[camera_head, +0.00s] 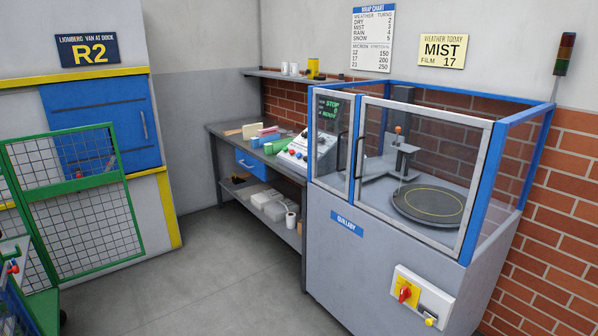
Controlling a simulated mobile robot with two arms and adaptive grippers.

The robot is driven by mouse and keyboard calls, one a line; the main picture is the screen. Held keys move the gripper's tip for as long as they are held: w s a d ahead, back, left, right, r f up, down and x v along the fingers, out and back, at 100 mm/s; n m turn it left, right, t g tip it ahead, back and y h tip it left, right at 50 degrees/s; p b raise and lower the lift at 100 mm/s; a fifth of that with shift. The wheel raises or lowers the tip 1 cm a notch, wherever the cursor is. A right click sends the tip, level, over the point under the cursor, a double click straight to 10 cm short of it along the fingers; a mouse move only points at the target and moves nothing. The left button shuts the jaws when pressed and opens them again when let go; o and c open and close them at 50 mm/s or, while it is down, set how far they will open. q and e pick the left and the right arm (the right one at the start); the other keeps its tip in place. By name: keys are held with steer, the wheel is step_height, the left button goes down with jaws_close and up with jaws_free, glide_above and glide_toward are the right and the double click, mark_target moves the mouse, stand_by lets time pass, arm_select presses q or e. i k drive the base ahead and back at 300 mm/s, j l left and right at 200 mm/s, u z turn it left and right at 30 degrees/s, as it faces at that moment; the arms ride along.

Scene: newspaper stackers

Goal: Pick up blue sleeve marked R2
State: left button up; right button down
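No sleeve with a readable R2 mark shows. Small coloured items (266,134), some blue, pink and green, lie on the grey workbench (222,129) left of the control console (297,156); they are too small to tell whether one is a sleeve. A dark blue dock sign (88,50) on the left wall reads R2 in yellow. Neither of my grippers is in view.
A wrapping machine (346,262) with a clear guard and round turntable (428,205) stands right of the workbench. A green mesh cage (88,222) stands at left, before a blue dock door (103,125). The floor (190,275) between them is clear.

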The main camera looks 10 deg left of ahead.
mark_target(255, 142)
steer(key=i+j+u, duration=0.15)
steer(key=i+u, duration=0.5)
steer(key=i, duration=0.25)
steer(key=i+u, duration=0.35)
steer(key=i+z, duration=0.1)
steer(key=i, duration=0.4)
steer(key=i+z, duration=0.1)
steer(key=i, duration=0.4)
steer(key=i+j+z, duration=0.1)
steer(key=i, duration=0.4)
steer(key=i+j+z, duration=0.15)
steer(key=i, duration=0.35)
steer(key=i+j+z, duration=0.1)
steer(key=i, duration=0.4)
